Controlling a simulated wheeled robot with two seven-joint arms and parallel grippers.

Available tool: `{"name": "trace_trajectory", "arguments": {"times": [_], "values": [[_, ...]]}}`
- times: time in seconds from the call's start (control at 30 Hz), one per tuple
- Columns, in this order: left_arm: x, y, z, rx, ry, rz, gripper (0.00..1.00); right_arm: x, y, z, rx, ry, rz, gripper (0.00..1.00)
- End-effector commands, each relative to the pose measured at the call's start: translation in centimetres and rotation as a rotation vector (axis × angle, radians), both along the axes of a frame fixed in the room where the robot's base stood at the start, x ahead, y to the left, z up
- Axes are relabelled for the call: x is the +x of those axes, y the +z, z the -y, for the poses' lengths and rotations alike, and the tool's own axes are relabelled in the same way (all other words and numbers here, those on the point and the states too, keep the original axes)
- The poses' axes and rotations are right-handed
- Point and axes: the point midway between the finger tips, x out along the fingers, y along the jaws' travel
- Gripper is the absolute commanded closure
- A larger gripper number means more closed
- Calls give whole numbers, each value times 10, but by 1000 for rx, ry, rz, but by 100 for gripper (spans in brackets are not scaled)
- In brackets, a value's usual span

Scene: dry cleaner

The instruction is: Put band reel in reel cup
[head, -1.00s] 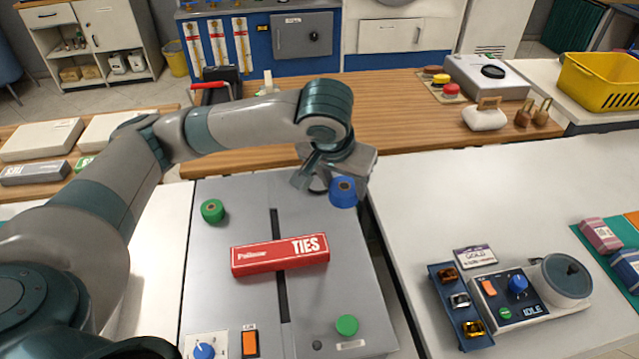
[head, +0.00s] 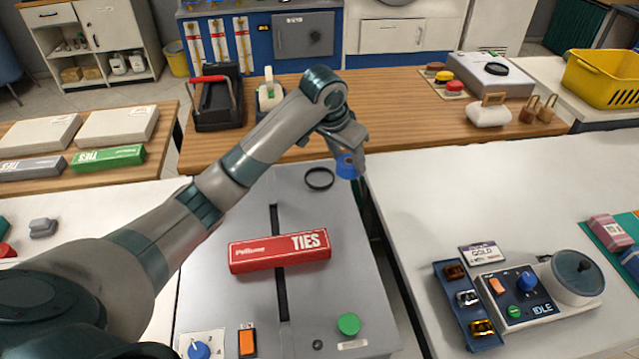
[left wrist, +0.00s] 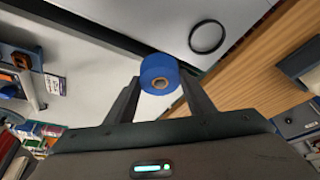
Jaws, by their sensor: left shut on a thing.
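The band reel, a blue roll with a tan core (head: 347,167), is held in my left gripper (head: 346,156). The left wrist view shows the reel (left wrist: 157,73) between the two fingertips (left wrist: 160,88). The reel hangs near the far right corner of the grey machine top (head: 325,215). A thin black ring (head: 320,179), which looks like the reel cup's rim, lies just left of the reel in the head view. In the left wrist view the ring (left wrist: 207,22) is apart from the reel, up and to the right. My right gripper is not in view.
A red TIES box (head: 279,252) lies across the dark slot in the machine top. A green round piece (head: 349,324) is near its front. A white counter (head: 430,200) stands to the right across a gap, a wooden counter (head: 400,110) behind.

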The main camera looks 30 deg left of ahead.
Motion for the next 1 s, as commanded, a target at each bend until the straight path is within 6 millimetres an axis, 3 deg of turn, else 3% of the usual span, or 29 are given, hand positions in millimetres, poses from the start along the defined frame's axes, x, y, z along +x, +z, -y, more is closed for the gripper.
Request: {"name": "trace_trajectory", "arguments": {"times": [0.13, 0.63, 1.0], "values": [[4, -14, -8, -2, -18, 2, 74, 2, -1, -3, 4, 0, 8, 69], [7, -18, -15, 1, -20, 1, 74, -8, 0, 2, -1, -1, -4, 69], [35, -52, -68, 0, -16, -1, 74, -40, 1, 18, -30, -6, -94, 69]]}}
